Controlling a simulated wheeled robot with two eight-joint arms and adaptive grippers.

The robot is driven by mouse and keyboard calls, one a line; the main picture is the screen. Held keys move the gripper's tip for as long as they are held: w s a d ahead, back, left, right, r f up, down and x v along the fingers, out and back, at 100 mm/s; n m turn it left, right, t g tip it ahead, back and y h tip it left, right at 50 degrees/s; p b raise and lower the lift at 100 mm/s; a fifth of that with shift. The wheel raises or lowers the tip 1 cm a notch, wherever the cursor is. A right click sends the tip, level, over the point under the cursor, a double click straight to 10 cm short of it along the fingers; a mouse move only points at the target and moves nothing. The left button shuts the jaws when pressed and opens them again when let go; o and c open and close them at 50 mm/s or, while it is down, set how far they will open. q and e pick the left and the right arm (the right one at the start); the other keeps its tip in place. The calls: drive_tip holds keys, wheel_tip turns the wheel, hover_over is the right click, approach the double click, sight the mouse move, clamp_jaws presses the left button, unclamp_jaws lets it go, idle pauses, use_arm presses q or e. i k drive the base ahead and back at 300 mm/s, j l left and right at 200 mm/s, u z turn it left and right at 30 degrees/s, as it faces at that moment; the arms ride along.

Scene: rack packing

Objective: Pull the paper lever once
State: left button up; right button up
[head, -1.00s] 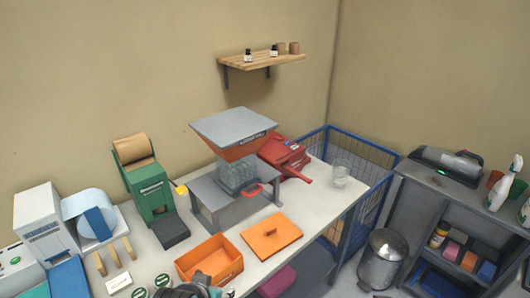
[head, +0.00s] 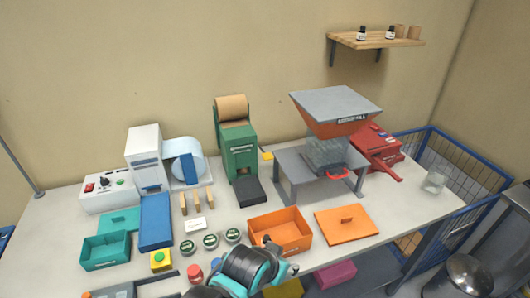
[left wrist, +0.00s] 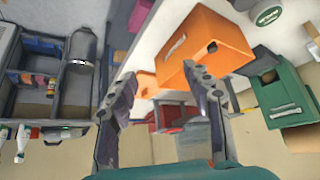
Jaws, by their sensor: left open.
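The green paper dispenser (head: 238,150) stands at the back of the table with a brown paper roll (head: 232,108) on top and a dark tray in front. A small yellow knob (head: 267,156) shows at its right side, apparently the lever end. In the left wrist view the green dispenser (left wrist: 283,95) is at the right, seen turned over. My left gripper (left wrist: 160,76) is open and empty in the left wrist view, its two fingers wide apart. In the head view a teal and dark gripper body (head: 245,268) is low at the front, its fingertips unclear. My right gripper does not show.
An orange open box (head: 279,232) and orange lid (head: 347,225) lie in front. A grey hopper stand (head: 335,105) is right of the dispenser. Round tins (head: 210,241), wooden-handled tools (head: 197,201) and a blue block (head: 156,222) lie left.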

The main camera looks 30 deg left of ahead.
sight(266, 157)
drive_tip(key=i+l+u, duration=0.45)
drive_tip(key=l, duration=0.25)
drive_tip(key=i+l+u, duration=0.25)
drive_tip(key=i+l, duration=0.1)
drive_tip(key=l, duration=0.05)
